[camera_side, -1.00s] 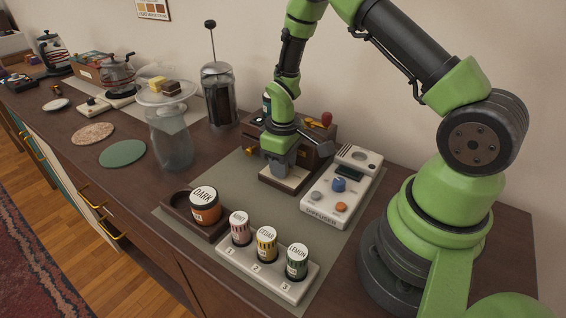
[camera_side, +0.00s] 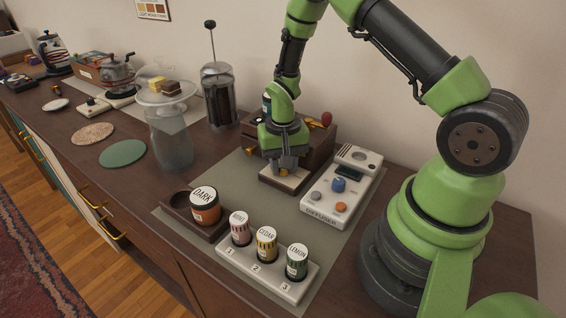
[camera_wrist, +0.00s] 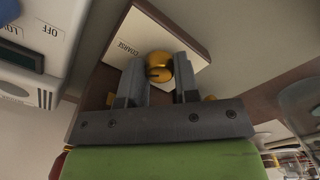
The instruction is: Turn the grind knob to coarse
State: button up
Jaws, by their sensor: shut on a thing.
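The brass grind knob (camera_wrist: 158,64) sits on a cream plate (camera_wrist: 144,26) on the front of a dark wooden box (camera_side: 312,150). The plate carries the word COARSE beside the knob, and the knob has a dark mark on its face. My gripper (camera_wrist: 161,76) has one finger on each side of the knob and is shut on it. In the side view my gripper (camera_side: 287,169) points down at the box's plate and hides the knob. Any other lettering on the plate is out of sight.
A white diffuser unit (camera_side: 325,208) with a blue knob stands close right of the gripper. A rack (camera_side: 230,255) of labelled jars and a tray (camera_side: 181,212) with a DARK jar stand in front.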

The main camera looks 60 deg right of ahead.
jog(key=shift+m, duration=2)
jog(key=o, duration=0.7)
jog(key=shift+c, duration=0.2)
notch_tip(320, 180, up, 10)
